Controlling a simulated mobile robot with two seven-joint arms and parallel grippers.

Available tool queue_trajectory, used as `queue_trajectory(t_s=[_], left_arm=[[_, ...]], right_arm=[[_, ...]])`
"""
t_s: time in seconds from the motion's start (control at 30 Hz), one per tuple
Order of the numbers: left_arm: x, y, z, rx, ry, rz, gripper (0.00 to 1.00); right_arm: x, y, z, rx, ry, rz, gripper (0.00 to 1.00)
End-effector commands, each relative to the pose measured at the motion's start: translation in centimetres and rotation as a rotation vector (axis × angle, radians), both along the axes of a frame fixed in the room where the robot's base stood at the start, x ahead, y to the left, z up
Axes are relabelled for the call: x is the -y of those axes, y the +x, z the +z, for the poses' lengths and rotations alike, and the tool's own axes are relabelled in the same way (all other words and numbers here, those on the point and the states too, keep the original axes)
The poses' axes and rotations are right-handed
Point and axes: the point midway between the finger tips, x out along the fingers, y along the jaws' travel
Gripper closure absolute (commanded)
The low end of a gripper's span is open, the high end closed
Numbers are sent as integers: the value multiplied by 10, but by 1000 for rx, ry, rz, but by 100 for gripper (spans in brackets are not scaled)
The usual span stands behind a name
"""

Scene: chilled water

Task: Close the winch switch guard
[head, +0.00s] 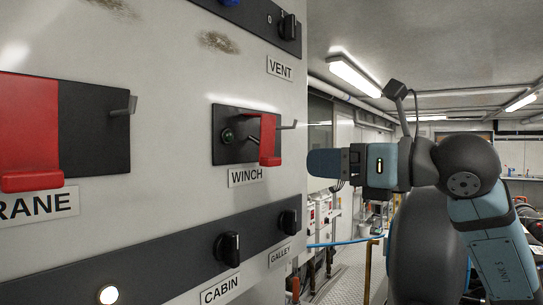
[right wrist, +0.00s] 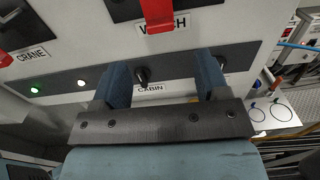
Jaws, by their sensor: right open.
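The red winch switch guard (head: 269,142) is on a black plate (head: 227,116) above the WINCH label (head: 246,176). It stands out from the plate, and a green-lit switch (head: 227,135) shows uncovered to its left. In the right wrist view the guard's lower part (right wrist: 158,14) is at the top edge; its upper part is cut off. My right gripper (head: 323,163) is right of the guard and slightly lower, apart from it. Its two blue fingers are spread with nothing between them in the right wrist view (right wrist: 165,76). My left gripper is not in view.
A red crane guard (head: 28,125) sits on another black plate at the left. A metal lever (head: 290,125) juts right beside the winch guard. Knobs for CABIN (head: 228,248), GALLEY (head: 288,222) and VENT (head: 288,27) protrude from the panel. Open corridor lies right of the panel.

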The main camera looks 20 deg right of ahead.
Motion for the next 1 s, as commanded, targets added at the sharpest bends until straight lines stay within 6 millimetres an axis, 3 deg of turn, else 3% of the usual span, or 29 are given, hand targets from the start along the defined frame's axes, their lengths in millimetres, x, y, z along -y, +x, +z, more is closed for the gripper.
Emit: queue_trajectory(t_s=[0.5, 0.7, 1.0], left_arm=[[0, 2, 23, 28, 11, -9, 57], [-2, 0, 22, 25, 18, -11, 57], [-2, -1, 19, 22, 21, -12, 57]], right_arm=[[-63, 80, 2, 0, -3, 2, 32], [-75, 95, 1, 0, -4, 1, 32], [-76, 98, 0, 2, -4, -1, 32]])
